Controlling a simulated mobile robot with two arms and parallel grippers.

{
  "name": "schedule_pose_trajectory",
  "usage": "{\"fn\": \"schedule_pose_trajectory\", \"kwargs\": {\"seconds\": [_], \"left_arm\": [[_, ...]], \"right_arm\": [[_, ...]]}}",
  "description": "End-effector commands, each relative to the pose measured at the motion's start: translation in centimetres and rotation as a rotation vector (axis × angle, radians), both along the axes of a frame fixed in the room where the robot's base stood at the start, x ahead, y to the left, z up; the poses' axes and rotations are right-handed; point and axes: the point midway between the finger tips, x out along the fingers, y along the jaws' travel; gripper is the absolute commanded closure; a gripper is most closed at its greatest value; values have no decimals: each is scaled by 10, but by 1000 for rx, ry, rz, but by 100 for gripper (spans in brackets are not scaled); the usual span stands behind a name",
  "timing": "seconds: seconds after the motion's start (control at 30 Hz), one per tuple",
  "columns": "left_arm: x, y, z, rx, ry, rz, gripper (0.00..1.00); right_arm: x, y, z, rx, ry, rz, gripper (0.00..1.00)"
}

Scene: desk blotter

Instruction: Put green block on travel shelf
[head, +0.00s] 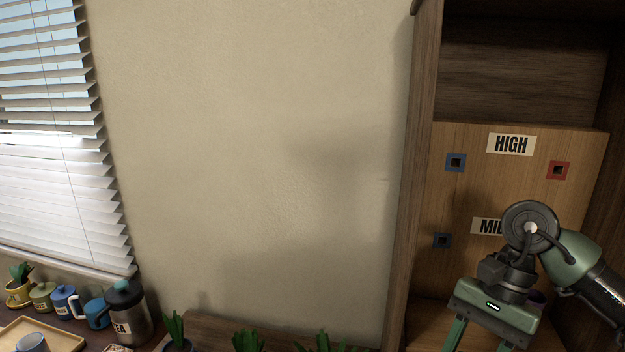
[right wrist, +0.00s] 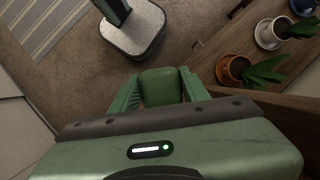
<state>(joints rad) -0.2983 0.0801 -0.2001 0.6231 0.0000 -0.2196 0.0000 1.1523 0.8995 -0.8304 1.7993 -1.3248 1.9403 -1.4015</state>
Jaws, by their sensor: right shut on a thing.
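My right gripper (head: 480,343) hangs at the lower right of the head view, in front of a wooden cabinet, its fingers pointing down and cut off by the frame edge. In the right wrist view the green block (right wrist: 161,88) sits between the two green fingers, which are shut on it. The block is out of frame in the head view. No shelf marked "travel" can be read. My left gripper is not in view.
The cabinet holds a wooden board (head: 515,205) with a HIGH label (head: 511,144), a partly hidden second label, and blue and red square fittings. Left are mugs, a tea canister (head: 128,312) and plants. The right wrist view shows potted plants (right wrist: 236,68) on a wooden surface.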

Motion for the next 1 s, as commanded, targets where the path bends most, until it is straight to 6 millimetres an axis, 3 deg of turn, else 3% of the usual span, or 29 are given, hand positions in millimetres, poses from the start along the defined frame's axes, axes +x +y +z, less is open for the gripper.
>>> {"fn": "schedule_pose_trajectory", "kwargs": {"seconds": [0.1, 0.33, 0.5, 0.87, 0.93, 1.0], "left_arm": [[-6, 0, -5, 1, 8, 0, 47], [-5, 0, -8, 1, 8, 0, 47], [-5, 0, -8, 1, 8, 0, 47], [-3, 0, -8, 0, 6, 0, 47], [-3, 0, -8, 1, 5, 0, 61], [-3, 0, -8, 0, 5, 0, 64]], "right_arm": [[-19, 17, -43, -2, 5, 302, 100], [-49, 32, -91, -2, 1, 709, 100], [-56, 34, -100, -3, -3, 799, 100], [-55, 34, -100, -5, -5, 800, 100], [-56, 34, -100, -4, -4, 800, 100], [-56, 35, -101, 0, -3, 800, 100]]}}
